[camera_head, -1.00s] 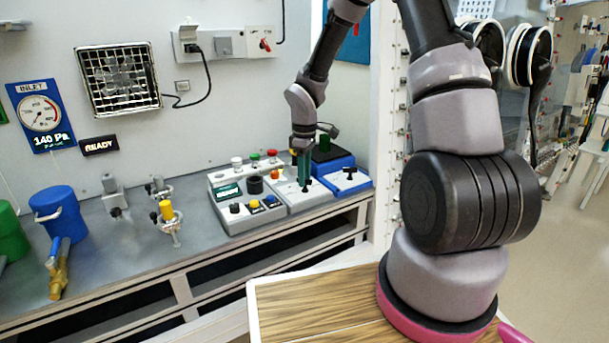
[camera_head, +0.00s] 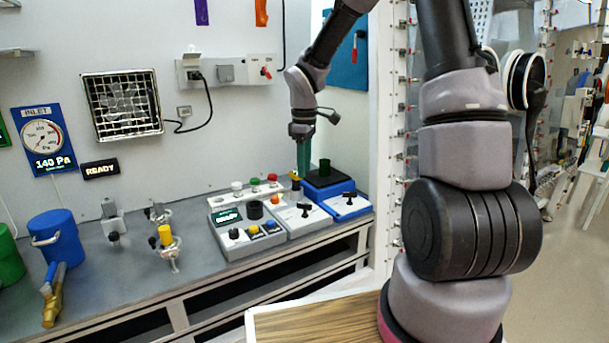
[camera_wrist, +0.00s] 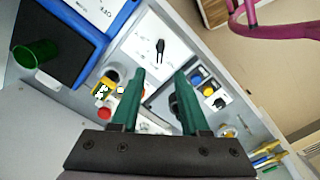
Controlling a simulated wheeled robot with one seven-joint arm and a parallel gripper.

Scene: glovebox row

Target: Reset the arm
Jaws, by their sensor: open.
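My gripper (camera_head: 303,168) is above the back of the bench, over the control boxes. Its green fingers (camera_wrist: 158,90) show apart in the wrist view, with nothing between them. Below them lie the white box with a black T-handle (camera_wrist: 160,46) and the grey button panel (camera_wrist: 207,86). In the head view my arm reaches from the right foreground toward the wall, with the gripper pointing down just left of the blue device.
A blue canister (camera_head: 58,238) stands further left. Wall boxes (camera_head: 228,71) hang behind. The air above the bench's left side is clear.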

